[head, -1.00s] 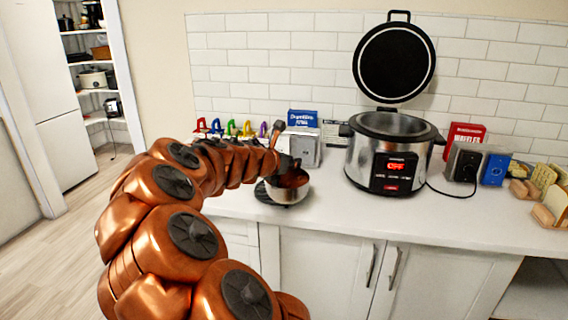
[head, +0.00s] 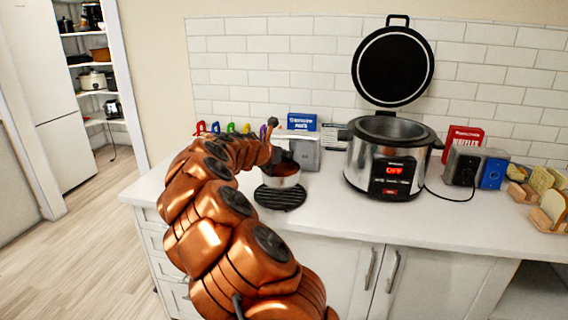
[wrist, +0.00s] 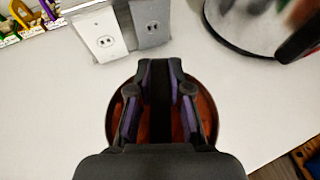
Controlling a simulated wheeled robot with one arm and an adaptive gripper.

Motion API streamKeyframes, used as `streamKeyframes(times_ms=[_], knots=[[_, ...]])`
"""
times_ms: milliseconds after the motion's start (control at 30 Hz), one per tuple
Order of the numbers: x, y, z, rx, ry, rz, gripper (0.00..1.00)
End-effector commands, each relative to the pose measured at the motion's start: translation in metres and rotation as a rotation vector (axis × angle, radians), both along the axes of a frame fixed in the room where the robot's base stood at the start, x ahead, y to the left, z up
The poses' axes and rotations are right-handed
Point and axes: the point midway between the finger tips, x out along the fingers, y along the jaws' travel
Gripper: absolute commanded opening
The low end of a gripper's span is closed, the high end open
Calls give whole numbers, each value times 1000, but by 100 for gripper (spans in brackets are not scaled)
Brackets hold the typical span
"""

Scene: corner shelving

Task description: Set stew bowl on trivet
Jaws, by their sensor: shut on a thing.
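The stew bowl (head: 286,181) is a small silver bowl with reddish-brown stew in it. My gripper (head: 280,158) is shut on it at the back left. In the wrist view my gripper (wrist: 160,68) reaches over the bowl (wrist: 206,100), its dark, purple-padded fingers covering the middle. The trivet (head: 280,200) is a round black slatted mat on the white counter. The bowl overlaps the trivet's far edge in the head view, with the front slats bare. I cannot tell whether it hangs above or touches. The wrist view does not show the trivet.
A silver cooker (head: 383,160) with its lid raised stands right of the bowl. A grey-white box-shaped thing (head: 304,148) and a blue box (head: 301,121) are close behind. A toaster (head: 468,167) stands farther right. The counter in front of the cooker is clear.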

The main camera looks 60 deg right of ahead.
Motion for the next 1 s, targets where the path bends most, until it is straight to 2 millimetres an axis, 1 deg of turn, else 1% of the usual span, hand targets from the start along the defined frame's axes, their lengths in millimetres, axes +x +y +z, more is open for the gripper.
streamKeyframes(times_ms=[167,400,500,900,933,1000], knots=[[4,-3,-1,-2,-1,2,0],[2,-3,-26,-1,2,-1,0],[2,-3,-33,-1,2,-1,0],[3,-3,-38,0,-1,0,0],[3,-3,-37,0,-1,0,21],[3,-3,-37,0,-1,0,29]])
